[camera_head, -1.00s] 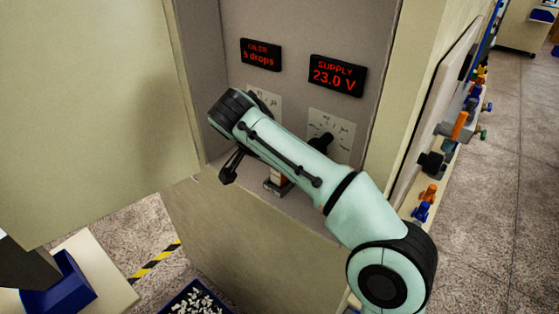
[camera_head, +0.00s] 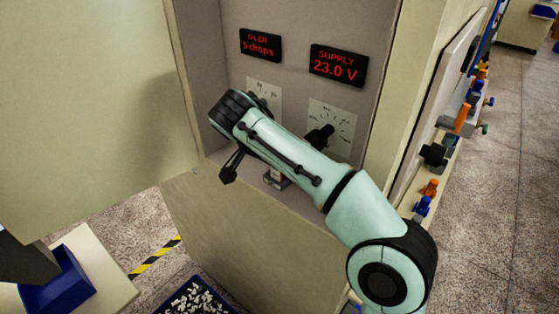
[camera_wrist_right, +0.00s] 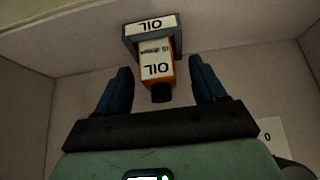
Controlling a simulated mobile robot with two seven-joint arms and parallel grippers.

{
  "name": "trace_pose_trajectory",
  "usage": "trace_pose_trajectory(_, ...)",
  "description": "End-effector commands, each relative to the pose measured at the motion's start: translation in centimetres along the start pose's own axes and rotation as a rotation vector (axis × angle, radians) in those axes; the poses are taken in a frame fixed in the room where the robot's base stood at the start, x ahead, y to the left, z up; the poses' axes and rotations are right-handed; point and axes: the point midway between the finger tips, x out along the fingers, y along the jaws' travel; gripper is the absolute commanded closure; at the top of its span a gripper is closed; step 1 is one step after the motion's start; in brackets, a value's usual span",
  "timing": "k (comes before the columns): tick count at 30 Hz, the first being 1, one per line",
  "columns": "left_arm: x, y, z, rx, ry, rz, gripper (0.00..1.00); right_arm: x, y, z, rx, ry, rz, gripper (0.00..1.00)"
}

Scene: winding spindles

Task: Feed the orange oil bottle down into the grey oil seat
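The orange oil bottle (camera_wrist_right: 157,68) has a white OIL label and a black cap. In the right wrist view its far end is inside the grey oil seat (camera_wrist_right: 131,46), which also bears an OIL label; how deep it sits is hard to tell. My right gripper (camera_wrist_right: 163,88) is open, its dark blue fingers on either side of the cap with gaps, not touching. In the head view my right arm hides most of the bottle; the seat (camera_head: 283,184) shows low on the cabinet floor below the forearm. My left gripper is not in view.
The cabinet's back wall carries an oiler display (camera_head: 260,45) reading 5 drops, a supply display (camera_head: 338,65) reading 23.0 V, and a black dial knob (camera_head: 320,136). An open door (camera_head: 85,100) stands at left. A blue tray (camera_head: 170,308) of pale pieces is below.

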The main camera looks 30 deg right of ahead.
Motion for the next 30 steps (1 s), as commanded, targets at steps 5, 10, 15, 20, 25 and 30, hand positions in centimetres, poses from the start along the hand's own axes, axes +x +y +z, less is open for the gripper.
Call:
trace_pose_trajectory(5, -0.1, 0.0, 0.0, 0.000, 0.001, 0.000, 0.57, -0.2, 0.0, 0.0, 0.000, 0.000, -0.001, 0.30)
trace_pose_trajectory(10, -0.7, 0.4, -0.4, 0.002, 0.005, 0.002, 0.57, -2.3, -0.1, -0.1, 0.000, 0.000, -0.005, 0.30)
trace_pose_trajectory(15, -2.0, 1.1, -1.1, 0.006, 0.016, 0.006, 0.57, -6.2, -0.2, -0.2, 0.000, 0.001, -0.007, 0.30)
trace_pose_trajectory(20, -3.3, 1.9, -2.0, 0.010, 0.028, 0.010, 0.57, -9.8, -0.2, -0.2, 0.001, 0.002, -0.007, 0.30)
trace_pose_trajectory(25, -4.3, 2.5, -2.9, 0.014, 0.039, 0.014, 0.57, -12.4, -0.2, -0.2, 0.000, 0.002, -0.005, 0.30)
trace_pose_trajectory(30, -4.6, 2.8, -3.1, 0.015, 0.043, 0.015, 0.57, -13.4, -0.1, -0.1, 0.001, 0.001, -0.001, 0.30)
